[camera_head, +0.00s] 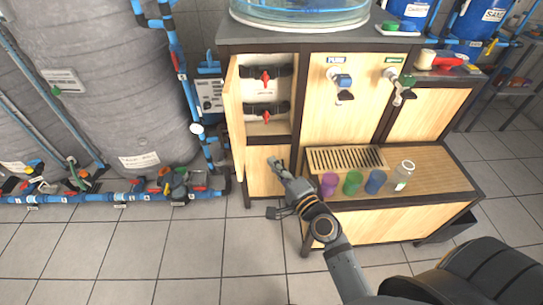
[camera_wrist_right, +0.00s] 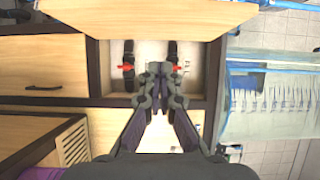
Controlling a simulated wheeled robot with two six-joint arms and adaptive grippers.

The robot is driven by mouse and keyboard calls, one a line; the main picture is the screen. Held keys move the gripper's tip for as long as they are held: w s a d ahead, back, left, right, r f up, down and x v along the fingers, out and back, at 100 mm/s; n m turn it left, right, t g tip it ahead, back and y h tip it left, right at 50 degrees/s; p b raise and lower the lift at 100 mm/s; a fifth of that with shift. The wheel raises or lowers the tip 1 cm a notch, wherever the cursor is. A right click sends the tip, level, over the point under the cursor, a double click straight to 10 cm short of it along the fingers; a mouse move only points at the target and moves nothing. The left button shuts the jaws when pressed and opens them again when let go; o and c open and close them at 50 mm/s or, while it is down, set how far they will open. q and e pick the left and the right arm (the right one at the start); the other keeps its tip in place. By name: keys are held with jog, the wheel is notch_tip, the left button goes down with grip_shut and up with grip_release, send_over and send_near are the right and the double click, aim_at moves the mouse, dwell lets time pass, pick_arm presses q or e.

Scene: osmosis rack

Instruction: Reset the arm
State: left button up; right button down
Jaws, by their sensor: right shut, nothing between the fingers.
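My right gripper (camera_head: 275,163) reaches in from the bottom of the head view and hangs in front of the cabinet's lower left panel, below the open compartment. Its fingers are together and empty; they also show closed in the right wrist view (camera_wrist_right: 159,72). The wooden cabinet (camera_head: 318,112) stands ahead. Its left compartment holds two black pipes with red valve handles, an upper one (camera_head: 265,78) and a lower one (camera_head: 266,115). In the wrist view, the red handles (camera_wrist_right: 126,68) show beyond the fingers. My left gripper is not in view.
Purple (camera_head: 328,185), green (camera_head: 352,183) and blue (camera_head: 375,182) cups and a clear container (camera_head: 403,176) stand on the shelf close to my right arm. An open door (camera_head: 234,125) juts out at the compartment's left. Large grey tanks (camera_head: 115,80) and blue pipes stand left. Tiled floor is clear in front.

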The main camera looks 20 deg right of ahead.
jog(key=s+d+f+n+g+h+p, duration=0.1)
jog(key=s+d+f+n+g+p, duration=0.25)
jog(key=f, duration=1.15)
jog(key=s+f+n+g+h+p, duration=0.1)
jog(key=s+f+n+g+p, duration=0.45)
jog(key=f, duration=0.95)
pick_arm(q)
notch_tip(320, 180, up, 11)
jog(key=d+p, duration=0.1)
jog(key=p, duration=0.2)
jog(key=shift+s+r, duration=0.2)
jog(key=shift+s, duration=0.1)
pick_arm(e)
jog(key=s+d+f+n+g+h, duration=0.1)
jog(key=s+f, duration=0.3)
jog(key=s, duration=0.6)
jog(key=s+d+f+n+g, duration=0.3)
jog(key=s+d+f+g, duration=0.1)
jog(key=s, duration=0.5)
jog(key=s+d+f+n+g+h, duration=0.1)
jog(key=s+f, duration=0.4)
jog(key=s, duration=0.5)
jog(key=shift+s+d+f+n+g+h, duration=0.35)
jog(key=shift+d+n+g, duration=0.35)
jog(key=shift+d+n, duration=0.3)
jog(key=shift+a, duration=0.1)
